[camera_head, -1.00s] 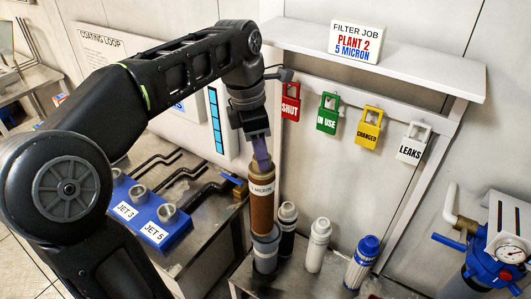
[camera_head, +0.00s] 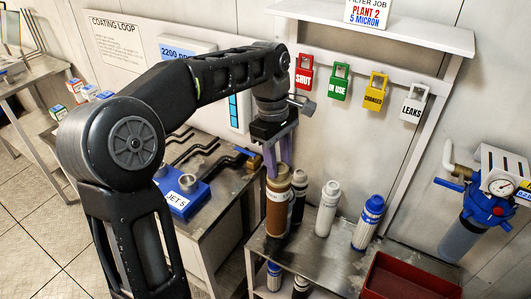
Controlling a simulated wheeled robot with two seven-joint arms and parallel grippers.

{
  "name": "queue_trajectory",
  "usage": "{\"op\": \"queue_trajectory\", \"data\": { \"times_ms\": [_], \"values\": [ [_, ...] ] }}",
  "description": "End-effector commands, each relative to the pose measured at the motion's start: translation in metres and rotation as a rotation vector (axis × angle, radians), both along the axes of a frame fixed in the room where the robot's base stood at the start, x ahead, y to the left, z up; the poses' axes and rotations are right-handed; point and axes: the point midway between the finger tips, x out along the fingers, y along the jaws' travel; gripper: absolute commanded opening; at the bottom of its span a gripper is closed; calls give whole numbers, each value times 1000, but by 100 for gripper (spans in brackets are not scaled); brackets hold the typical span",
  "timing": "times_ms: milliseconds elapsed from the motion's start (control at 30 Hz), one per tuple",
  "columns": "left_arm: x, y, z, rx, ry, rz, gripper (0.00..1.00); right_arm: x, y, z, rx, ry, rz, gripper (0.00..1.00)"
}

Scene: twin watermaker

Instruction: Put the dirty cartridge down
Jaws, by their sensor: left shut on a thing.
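The dirty cartridge (camera_head: 277,208) is a brown, upright cylinder near the left end of the small metal bench (camera_head: 325,262). My left gripper (camera_head: 279,172) points down from above and is shut on the cartridge's top end. The cartridge's foot is close to the bench top; I cannot tell whether it touches. A dark cartridge with a light cap (camera_head: 298,190) stands right behind it, partly hidden. A white cartridge (camera_head: 327,210) and a blue-and-white cartridge (camera_head: 368,222) stand upright to the right. My right gripper is not in view.
A red tray (camera_head: 405,278) is at the bench's front right. A filter housing with a gauge (camera_head: 490,205) hangs at far right. Coloured tags (camera_head: 338,82) hang under the white shelf (camera_head: 400,30). The bench front between cartridge and tray is clear.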

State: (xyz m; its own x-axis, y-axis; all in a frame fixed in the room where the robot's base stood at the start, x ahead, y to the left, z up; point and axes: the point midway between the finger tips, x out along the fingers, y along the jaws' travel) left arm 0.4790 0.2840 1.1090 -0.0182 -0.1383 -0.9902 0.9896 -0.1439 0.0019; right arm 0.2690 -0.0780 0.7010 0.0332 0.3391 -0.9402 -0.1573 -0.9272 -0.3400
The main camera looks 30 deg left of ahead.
Motion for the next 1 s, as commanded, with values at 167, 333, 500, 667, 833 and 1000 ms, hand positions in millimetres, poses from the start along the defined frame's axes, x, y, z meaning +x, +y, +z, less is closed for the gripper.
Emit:
{"op": "queue_trajectory", "data": {
  "times_ms": [167,333,500,667,833,1000],
  "values": [
    [21,-29,-46,0,5,-457,0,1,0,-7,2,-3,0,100],
    [38,-61,-97,0,6,-997,0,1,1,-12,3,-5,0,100],
    [46,-81,-126,-1,8,-1328,0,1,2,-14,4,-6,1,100],
    [47,-86,-134,-4,9,-1428,0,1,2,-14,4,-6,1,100],
    [47,-86,-134,-4,7,-1430,0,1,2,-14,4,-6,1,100],
    [47,-86,-134,-4,8,-1428,0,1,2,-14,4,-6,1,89]
  ]
}}
